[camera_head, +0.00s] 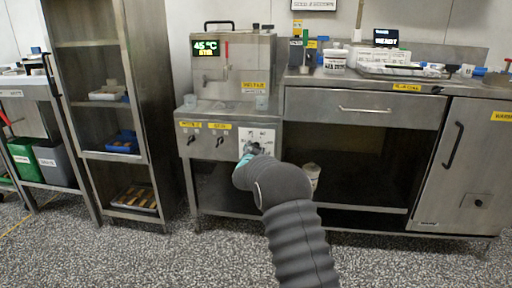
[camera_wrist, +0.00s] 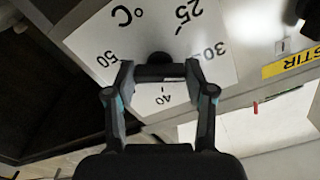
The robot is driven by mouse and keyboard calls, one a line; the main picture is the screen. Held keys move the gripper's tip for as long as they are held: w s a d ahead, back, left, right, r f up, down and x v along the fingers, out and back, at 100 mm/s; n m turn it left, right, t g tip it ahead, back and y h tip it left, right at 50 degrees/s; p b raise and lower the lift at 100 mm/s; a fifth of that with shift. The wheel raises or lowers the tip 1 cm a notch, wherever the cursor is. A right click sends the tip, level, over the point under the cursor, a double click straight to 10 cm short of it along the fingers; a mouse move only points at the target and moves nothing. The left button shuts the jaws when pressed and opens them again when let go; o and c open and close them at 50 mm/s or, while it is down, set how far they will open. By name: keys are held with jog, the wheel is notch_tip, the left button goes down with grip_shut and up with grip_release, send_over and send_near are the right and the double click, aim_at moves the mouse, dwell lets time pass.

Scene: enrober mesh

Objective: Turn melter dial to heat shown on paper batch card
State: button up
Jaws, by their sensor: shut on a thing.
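The melter (camera_head: 235,72) is a steel box with a display (camera_head: 205,48) reading 45 °C and a smaller yellow line below it. On the front panel under it is the white dial plate (camera_head: 262,134). In the wrist view the plate (camera_wrist: 120,45) shows °C, 25, a mark that looks like 30, 40 and 50, upside down. My gripper (camera_head: 252,150) is at the plate. In the wrist view my gripper (camera_wrist: 160,72) has its fingers closed on the dark dial knob (camera_wrist: 158,61). The knob's pointer cannot be made out. I cannot identify the batch card.
Two small knobs (camera_head: 220,141) with yellow labels sit left of the dial. A steel counter (camera_head: 330,78) to the right holds a white tub (camera_head: 334,62) and a tray. A rack (camera_head: 112,100) stands at left. The speckled floor in front is clear.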

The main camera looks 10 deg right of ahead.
jog(key=shift+d+n+p, duration=0.1)
jog(key=shift+n+p, duration=0.3)
jog(key=shift+n, duration=0.7)
jog(key=o, duration=1.2)
jog(key=shift+c, duration=0.2)
jog(key=v, duration=1.2)
